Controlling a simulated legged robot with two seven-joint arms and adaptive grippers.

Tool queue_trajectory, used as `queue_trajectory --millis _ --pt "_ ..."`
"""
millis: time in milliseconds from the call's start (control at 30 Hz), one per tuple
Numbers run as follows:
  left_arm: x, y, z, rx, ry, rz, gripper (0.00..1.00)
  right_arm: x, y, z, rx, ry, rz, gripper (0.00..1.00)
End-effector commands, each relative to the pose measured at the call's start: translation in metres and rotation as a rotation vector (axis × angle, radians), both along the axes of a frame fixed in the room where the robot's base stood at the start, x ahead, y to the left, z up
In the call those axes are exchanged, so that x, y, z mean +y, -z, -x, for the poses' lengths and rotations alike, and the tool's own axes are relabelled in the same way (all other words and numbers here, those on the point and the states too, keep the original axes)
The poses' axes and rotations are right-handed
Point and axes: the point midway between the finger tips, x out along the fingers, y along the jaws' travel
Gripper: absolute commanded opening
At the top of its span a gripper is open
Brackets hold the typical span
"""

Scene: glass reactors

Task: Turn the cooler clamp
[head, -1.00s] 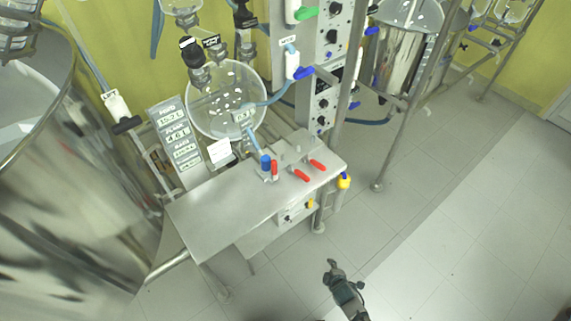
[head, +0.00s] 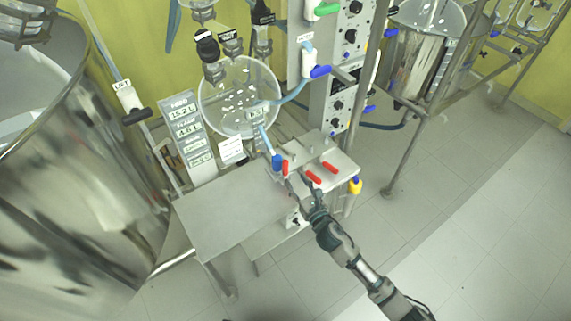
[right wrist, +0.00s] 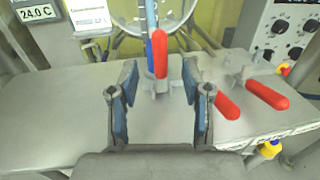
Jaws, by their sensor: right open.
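Several toggle clamps with red handles are fixed on a steel table (head: 225,205). The leftmost red handle (head: 285,167) stands upright beside a blue fitting (head: 276,162); the other red handles (head: 313,177) (head: 329,167) lie lower to its right. I cannot tell which is labelled as the cooler clamp. My right gripper (head: 303,188) is open and empty at the table's front edge, close to the clamps. In the right wrist view, the upright red handle (right wrist: 160,54) shows ahead, between the open fingers (right wrist: 160,85). My left gripper is out of view.
A round glass vessel (head: 238,97) hangs behind the table. A label panel (head: 188,130) stands at the back left. A large steel vessel (head: 80,200) fills the left side. A control column (head: 340,105) rises behind the clamps.

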Motion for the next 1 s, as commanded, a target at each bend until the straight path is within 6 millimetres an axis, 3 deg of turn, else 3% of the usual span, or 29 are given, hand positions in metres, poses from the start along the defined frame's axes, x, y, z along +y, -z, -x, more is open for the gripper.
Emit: queue_trajectory --millis 200,400,833,1000 --pt "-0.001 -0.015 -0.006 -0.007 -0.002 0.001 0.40 0.023 0.001 -0.045 0.000 0.001 -0.003 0.48" --pt "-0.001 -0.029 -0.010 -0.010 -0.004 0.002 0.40 0.036 0.001 -0.071 0.002 0.001 -0.004 0.48" --pt "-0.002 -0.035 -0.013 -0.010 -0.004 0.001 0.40 0.041 0.000 -0.081 0.001 0.001 -0.002 0.48" --pt "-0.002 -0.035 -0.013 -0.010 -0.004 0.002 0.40 0.041 0.000 -0.081 0.001 0.001 -0.002 0.06"
